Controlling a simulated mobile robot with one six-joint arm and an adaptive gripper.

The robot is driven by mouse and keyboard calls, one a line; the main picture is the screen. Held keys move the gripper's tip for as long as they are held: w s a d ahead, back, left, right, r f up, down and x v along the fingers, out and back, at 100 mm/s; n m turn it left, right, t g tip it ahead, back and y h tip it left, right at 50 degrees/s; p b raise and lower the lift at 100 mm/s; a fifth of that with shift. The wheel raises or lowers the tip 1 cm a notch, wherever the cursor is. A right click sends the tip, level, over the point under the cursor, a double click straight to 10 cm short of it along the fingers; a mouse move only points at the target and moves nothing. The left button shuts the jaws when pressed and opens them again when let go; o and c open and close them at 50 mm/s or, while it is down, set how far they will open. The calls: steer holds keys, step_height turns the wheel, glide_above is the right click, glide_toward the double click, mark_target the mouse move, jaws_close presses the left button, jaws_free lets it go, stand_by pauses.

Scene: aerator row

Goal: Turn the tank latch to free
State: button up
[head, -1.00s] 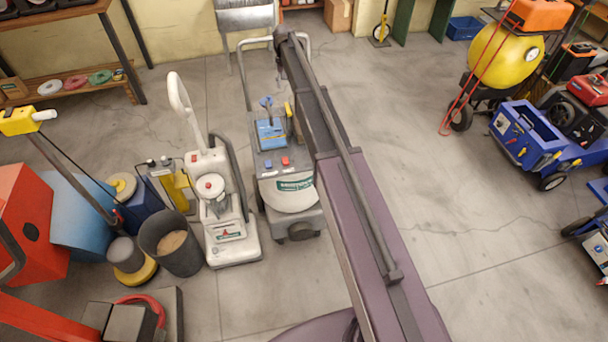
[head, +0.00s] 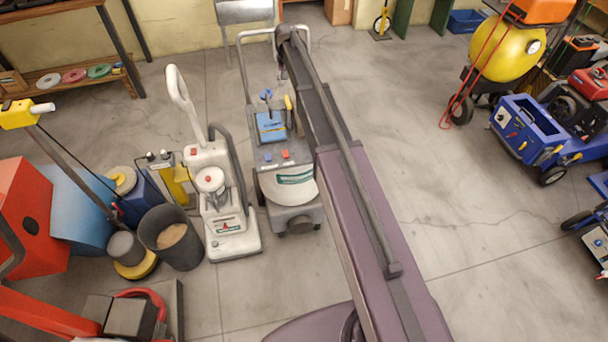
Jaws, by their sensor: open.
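A grey wheeled machine (head: 297,218) with a push handle stands at the centre of the head view, partly behind my arm. Its top has a blue panel (head: 271,127), a small blue lever (head: 266,95), a yellow part (head: 288,102) and a red and a blue button. I cannot tell which part is the tank latch, or its position. A white upright machine (head: 232,240) with a red-topped cap (head: 210,178) stands close on its left. My arm reaches from the bottom over the grey machine's right side. My gripper is hidden behind the arm's far end.
A dark bin (head: 172,237) and a blue cleaner (head: 138,200) crowd the left. A low shelf (head: 60,88) with coloured discs stands back left. Blue carts (head: 535,130) and a yellow drum (head: 505,50) stand on the right. The floor right of my arm is clear.

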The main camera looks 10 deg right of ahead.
steer(key=s+f+m+b, duration=0.5)
steer(key=s+f+b, duration=1.5)
steer(key=s, duration=0.4)
steer(key=shift+s+f+m+b, duration=0.3)
steer(key=shift+f+m+b, duration=0.1)
steer(key=shift+f, duration=0.3)
steer(key=shift+s, duration=0.1)
steer(key=s+n, duration=0.9)
steer(key=s, duration=0.4)
step_height(320, 180, up, 15)
steer(key=p, duration=1.4)
steer(key=shift+w+f+p, duration=0.2)
steer(key=shift+p, duration=0.1)
stand_by(0.9)
